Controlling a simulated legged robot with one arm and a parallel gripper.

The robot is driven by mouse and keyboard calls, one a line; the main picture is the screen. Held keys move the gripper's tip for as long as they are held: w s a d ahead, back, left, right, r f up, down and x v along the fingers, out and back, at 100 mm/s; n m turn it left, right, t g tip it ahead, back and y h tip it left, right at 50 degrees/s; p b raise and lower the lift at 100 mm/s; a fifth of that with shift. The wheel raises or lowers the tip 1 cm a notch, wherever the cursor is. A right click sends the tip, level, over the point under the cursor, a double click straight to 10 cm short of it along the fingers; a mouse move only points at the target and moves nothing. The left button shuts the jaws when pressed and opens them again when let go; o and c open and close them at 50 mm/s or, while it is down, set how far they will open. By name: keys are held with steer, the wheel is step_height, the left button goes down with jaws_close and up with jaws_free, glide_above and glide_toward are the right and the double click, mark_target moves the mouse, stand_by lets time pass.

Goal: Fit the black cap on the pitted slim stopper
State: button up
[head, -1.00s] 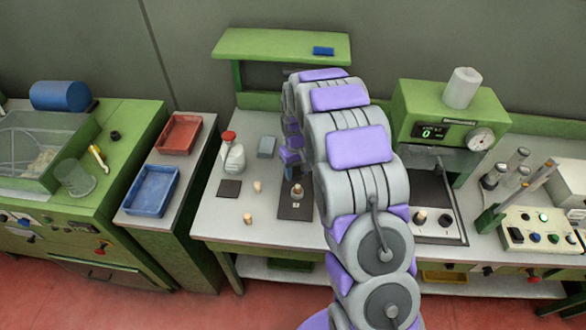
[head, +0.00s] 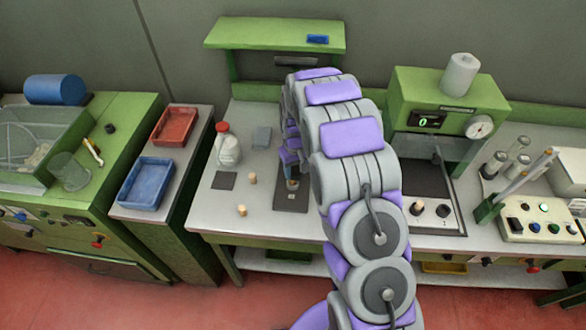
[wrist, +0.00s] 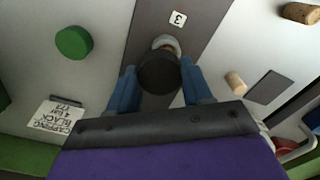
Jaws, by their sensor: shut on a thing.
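My gripper (wrist: 160,88) has its blue fingers shut on the black cap (wrist: 158,74), seen from above in the wrist view. A stopper in a pale holder (wrist: 166,41) stands on a dark strip marked 3 (wrist: 203,28). The cap hides most of this stopper, so I cannot tell whether it is pitted or whether the cap touches it. In the head view my gripper (head: 290,170) is over the dark strip (head: 291,203), with the stopper largely hidden by the fingers.
Two loose corks lie left of the strip, one nearer (head: 242,210) and one farther (head: 252,178), by a dark square (head: 223,181). A green disc (wrist: 73,41) and a lettered card (wrist: 57,117) show in the wrist view.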

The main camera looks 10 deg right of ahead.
mark_target(293, 181)
steer(key=shift+a, duration=0.85)
steer(key=shift+d, duration=0.95)
steer(key=shift+a, duration=0.1)
steer(key=shift+a, duration=0.3)
steer(key=shift+a+p, duration=0.25)
steer(key=shift+p, duration=0.2)
steer(key=shift+d, duration=0.1)
stand_by(0.6)
steer(key=shift+f, duration=1.15)
stand_by(1.3)
steer(key=o, duration=1.1)
